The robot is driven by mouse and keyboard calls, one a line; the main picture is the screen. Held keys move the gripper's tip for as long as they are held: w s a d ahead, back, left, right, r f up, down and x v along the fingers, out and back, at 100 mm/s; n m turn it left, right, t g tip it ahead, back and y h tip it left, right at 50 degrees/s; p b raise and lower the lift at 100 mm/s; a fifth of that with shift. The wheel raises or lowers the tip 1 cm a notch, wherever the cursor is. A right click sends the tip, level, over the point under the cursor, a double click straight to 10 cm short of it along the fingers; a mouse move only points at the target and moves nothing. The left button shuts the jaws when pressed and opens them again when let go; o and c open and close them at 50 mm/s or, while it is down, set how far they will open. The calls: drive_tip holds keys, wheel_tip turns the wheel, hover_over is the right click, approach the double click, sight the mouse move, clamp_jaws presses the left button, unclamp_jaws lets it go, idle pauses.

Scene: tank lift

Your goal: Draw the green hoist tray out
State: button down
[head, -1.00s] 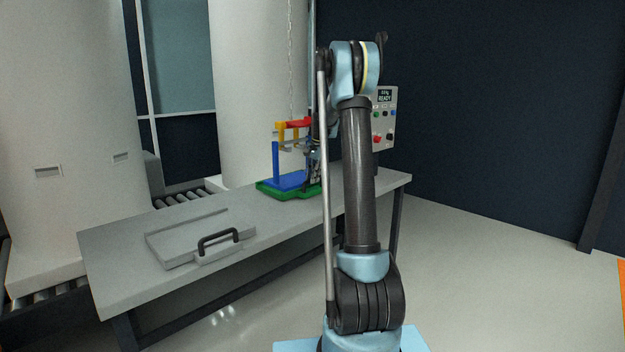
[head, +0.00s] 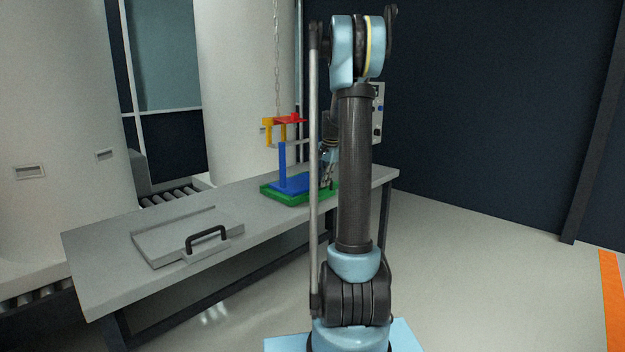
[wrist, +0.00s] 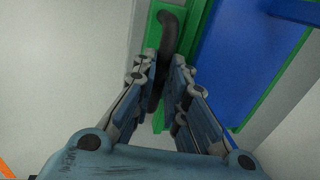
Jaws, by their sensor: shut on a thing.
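The green tray (head: 275,197) lies on the grey bench, carrying a blue plate with an upright blue post (head: 282,165). Red (head: 290,119) and yellow (head: 268,130) hoist parts are above it at the lower end of a chain (head: 276,60). My gripper (head: 327,180) is at the tray's right side, partly hidden by my arm. In the wrist view my gripper (wrist: 166,72) is shut on the tray's black handle (wrist: 173,30). The green tray edge (wrist: 141,25) and blue plate (wrist: 245,45) show beyond the fingers.
A grey lid-like panel (head: 172,232) with a black handle (head: 207,236) lies on the bench (head: 95,252), left of the tray. A control box (head: 378,115) behind is mostly hidden by my arm. White columns and rollers stand behind the bench. The floor at right is clear.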

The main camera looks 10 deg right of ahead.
drive_tip(key=shift+s+d, duration=0.5)
drive_tip(key=shift+s, duration=0.2)
drive_tip(key=shift+s+d, duration=0.5)
drive_tip(key=shift+s, duration=0.15)
drive_tip(key=c, duration=1.6)
unclamp_jaws()
drive_tip(key=shift+s+d, duration=0.1)
drive_tip(key=shift+s, duration=0.05)
wheel_tip(320, 180, up, 12)
drive_tip(key=s+d, duration=0.1)
drive_tip(key=shift+s+f, duration=0.15)
drive_tip(key=shift+s, duration=0.15)
drive_tip(key=shift+d, duration=0.1)
